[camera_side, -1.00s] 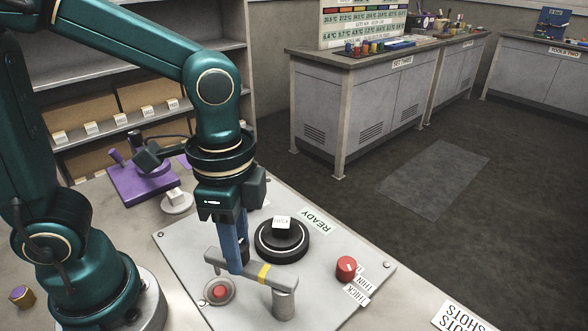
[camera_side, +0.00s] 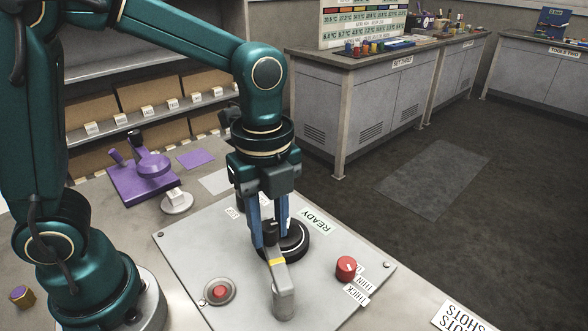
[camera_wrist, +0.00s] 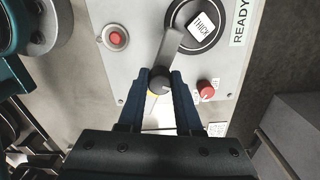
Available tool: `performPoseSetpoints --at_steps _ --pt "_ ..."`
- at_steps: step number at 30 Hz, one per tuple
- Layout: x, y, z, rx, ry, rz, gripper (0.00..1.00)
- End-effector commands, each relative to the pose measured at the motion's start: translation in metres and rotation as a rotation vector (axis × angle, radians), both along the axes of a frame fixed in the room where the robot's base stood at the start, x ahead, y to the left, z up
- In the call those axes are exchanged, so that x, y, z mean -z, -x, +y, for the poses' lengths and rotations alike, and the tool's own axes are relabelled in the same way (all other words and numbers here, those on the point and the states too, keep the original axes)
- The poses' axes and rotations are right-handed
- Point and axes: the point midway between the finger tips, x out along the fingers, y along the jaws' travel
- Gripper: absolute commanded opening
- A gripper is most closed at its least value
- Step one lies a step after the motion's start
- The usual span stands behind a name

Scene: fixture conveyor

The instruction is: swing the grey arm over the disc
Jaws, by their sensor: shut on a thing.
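The grey arm (camera_side: 278,272), with a yellow band, sits on a round post (camera_side: 284,303) on the grey panel. In the wrist view its far end (camera_wrist: 171,46) reaches the near-left edge of the black disc (camera_wrist: 182,14). A white block labelled THICK (camera_wrist: 202,28) sits on the disc. My gripper (camera_side: 269,238) is shut on the dark knob of the grey arm; the knob (camera_wrist: 160,80) shows between the blue fingertips (camera_wrist: 160,77) in the wrist view. In the side view my fingers hide part of the disc (camera_side: 297,244) and the block.
A red button (camera_side: 220,292) is on the panel's left and a red dial (camera_side: 346,268) on its right. The panel (camera_side: 190,250) is bare at the left. A purple fixture (camera_side: 128,185) and a white round piece (camera_side: 177,203) stand behind it.

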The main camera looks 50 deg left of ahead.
Motion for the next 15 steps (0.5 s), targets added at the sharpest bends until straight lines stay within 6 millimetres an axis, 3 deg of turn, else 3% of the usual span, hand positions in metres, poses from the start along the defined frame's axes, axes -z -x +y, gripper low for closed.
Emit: performPoseSetpoints --at_steps 15 --pt "-0.002 -0.015 -0.010 0.263 0.006 -0.006 0.00"
